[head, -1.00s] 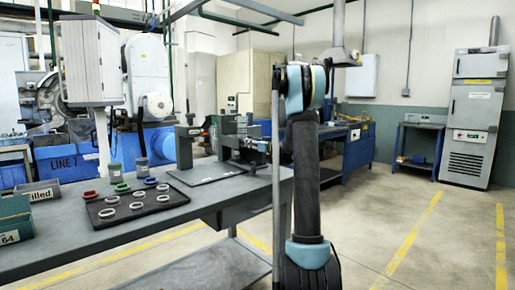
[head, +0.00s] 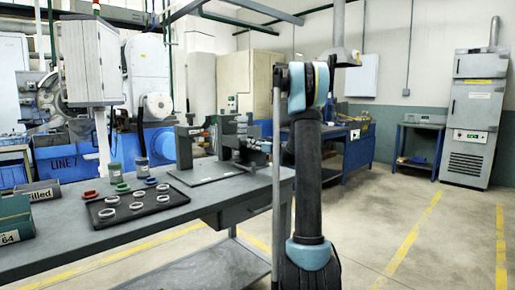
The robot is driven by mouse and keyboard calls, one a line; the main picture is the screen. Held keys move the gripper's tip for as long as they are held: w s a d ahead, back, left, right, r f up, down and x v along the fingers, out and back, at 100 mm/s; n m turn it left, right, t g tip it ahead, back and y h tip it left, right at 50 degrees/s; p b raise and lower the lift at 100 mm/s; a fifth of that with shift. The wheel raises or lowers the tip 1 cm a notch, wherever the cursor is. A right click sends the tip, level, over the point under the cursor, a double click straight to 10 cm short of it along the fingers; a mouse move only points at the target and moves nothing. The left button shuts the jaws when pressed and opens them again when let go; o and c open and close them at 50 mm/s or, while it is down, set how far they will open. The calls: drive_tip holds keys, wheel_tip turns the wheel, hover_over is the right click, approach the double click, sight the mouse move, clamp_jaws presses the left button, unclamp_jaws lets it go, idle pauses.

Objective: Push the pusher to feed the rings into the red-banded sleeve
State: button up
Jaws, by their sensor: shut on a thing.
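The ring fixture stands on a dark base plate (head: 205,172) at the far right end of the grey bench. A grey upright block (head: 185,148) is at its left, with a small reddish mark near its top. My gripper (head: 238,145) is small and dark at the fixture's right side, reaching in from the right. It is shut on the pusher, which is mostly hidden behind the fingers. The red-banded sleeve and any rings inside it are too small to tell apart.
A black tray (head: 166,205) with several pale rings lies on the bench left of the fixture. Bins (head: 14,217) are at the left edge. The floor at right is clear.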

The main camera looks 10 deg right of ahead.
drive_tip(key=shift+v, duration=1.65)
drive_tip(key=o, duration=1)
drive_tip(key=shift+d, duration=0.1)
drive_tip(key=shift+v, duration=2.45)
drive_tip(key=shift+s, duration=0.1)
drive_tip(key=shift+x, duration=2.65)
